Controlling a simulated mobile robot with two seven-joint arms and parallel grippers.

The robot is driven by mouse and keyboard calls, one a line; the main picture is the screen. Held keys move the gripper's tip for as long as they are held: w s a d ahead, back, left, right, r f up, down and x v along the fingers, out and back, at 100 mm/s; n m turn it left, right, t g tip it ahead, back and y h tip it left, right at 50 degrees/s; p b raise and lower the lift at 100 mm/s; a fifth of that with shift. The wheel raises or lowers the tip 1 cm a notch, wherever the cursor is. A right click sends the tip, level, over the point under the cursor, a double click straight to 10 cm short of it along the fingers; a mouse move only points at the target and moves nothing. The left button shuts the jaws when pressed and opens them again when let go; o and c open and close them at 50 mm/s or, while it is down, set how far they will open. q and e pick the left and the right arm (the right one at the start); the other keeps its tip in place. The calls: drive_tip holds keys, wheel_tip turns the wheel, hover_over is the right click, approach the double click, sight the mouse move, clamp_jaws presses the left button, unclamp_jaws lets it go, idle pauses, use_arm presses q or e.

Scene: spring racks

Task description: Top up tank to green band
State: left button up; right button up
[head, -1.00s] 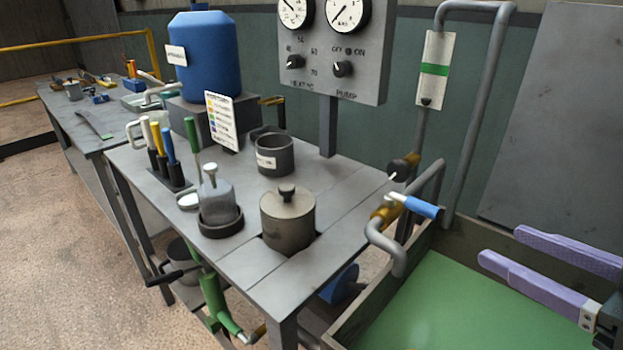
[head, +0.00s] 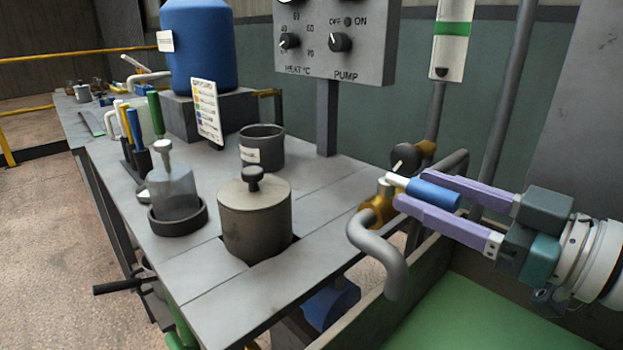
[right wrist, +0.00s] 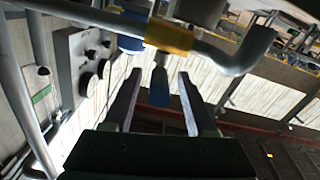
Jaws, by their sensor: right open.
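The tank (head: 318,340) at the lower right has dark walls and a green inside. A bent grey spout (head: 382,258) hangs at its edge, joined to a brass valve (head: 380,205) with a blue lever (head: 435,193). The white level gauge (head: 448,55) has a green band; a dark mark sits low on it, below the band. My right gripper (head: 414,189) is open, its purple fingers on either side of the blue lever. In the right wrist view the lever (right wrist: 158,88) lies between the open fingertips (right wrist: 159,78), with gaps visible. My left gripper is not in view.
The grey bench (head: 215,295) holds a lidded pot (head: 255,220), a flask (head: 174,192), a grey cup (head: 262,148) and coloured-handled tools (head: 135,140). A dark knob (head: 405,157) sits just behind the valve. The control panel (head: 335,60) stands behind.

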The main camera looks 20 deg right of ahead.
sight(416, 189)
drive_tip(key=shift+x, duration=1.55)
clamp_jaws()
